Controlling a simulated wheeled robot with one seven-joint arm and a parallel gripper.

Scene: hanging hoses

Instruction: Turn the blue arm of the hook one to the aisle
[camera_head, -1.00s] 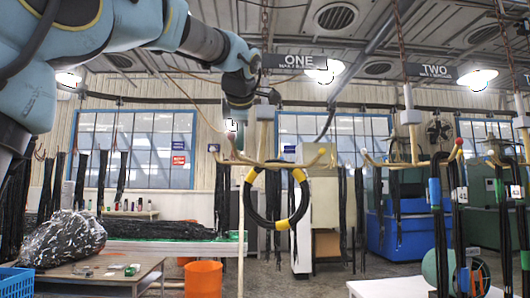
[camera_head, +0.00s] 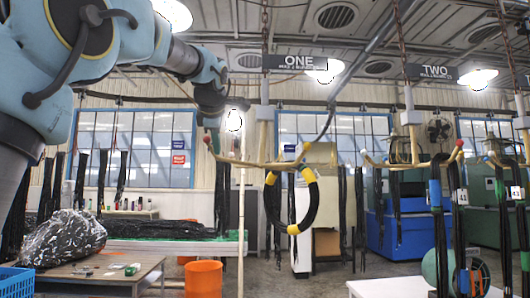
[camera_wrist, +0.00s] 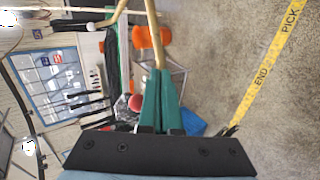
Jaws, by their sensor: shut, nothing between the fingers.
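Hook one hangs on a chain under the sign ONE (camera_head: 294,62). Its pale wooden arms (camera_head: 262,163) spread out low, with a red tip (camera_head: 207,139) at the left and a yellow tip (camera_head: 306,146) at the right. I cannot make out a blue tip. A black hose ring with yellow bands (camera_head: 308,205) hangs from the right side. My gripper (camera_head: 215,142) is at the hook's left end, by the red tip. In the wrist view its green fingers (camera_wrist: 163,75) are shut and empty. A wooden arm (camera_wrist: 152,30) runs from their tips; the red tip (camera_wrist: 135,102) is beside them. Contact is unclear.
Hook two, with hoses, hangs to the right under the sign TWO (camera_head: 432,72). A table (camera_head: 100,272) with a wrapped bundle (camera_head: 62,238) and an orange bucket (camera_head: 203,279) stand below left. The wrist view shows a yellow floor line (camera_wrist: 262,78) and bare floor.

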